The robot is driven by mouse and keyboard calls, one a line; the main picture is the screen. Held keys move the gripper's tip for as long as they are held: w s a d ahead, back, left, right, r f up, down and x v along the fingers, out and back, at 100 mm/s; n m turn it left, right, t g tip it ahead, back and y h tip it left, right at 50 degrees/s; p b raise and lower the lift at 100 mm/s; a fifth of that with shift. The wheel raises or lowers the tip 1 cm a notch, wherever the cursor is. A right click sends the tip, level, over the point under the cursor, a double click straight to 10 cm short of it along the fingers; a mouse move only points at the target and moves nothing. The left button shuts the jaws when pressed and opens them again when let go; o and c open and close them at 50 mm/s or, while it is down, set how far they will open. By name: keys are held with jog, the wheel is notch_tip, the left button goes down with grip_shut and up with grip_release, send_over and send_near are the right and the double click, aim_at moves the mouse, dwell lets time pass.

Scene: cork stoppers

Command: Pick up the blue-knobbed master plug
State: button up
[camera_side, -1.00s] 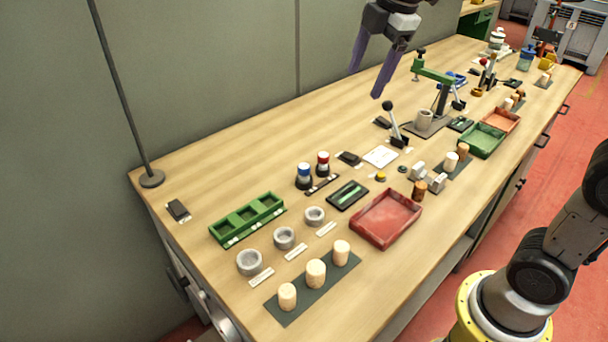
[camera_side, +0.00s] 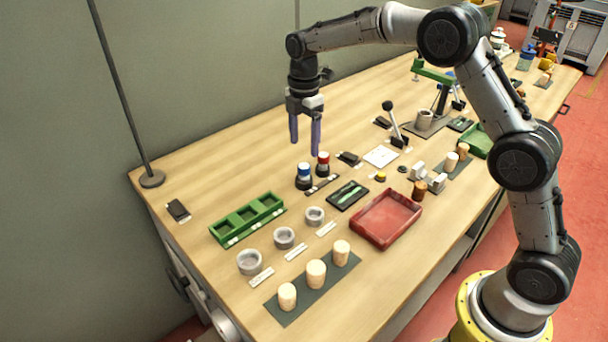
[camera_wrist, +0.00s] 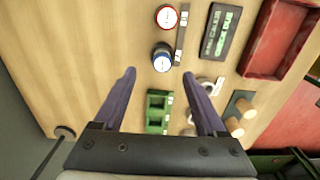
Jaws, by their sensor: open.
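The blue-knobbed master plug (camera_side: 304,175) stands upright on the bench, a dark body with a blue and white top. It also shows in the wrist view (camera_wrist: 162,60), ahead of the fingertips. A red-knobbed plug (camera_side: 323,163) stands close beside it, and it too is in the wrist view (camera_wrist: 166,18). My gripper (camera_side: 305,148) is open and empty, its fingers pointing down above the bench near the two plugs. In the wrist view, the fingers of my gripper (camera_wrist: 160,75) are spread wide with nothing between them.
A dark labelled strip (camera_side: 322,184) lies in front of the plugs. Cork stoppers (camera_side: 316,273) stand on a dark mat.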

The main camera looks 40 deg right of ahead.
aim_at(304, 166)
notch_tip(304, 166, down, 3)
jog(key=shift+r, duration=0.1)
jog(key=shift+s+a+f, duration=0.1)
jog(key=shift+a+f, duration=0.05)
jog(key=shift+f, duration=1.2)
jog(key=shift+s+a+f, duration=0.1)
jog(key=shift+f, duration=1.25)
grip_shut()
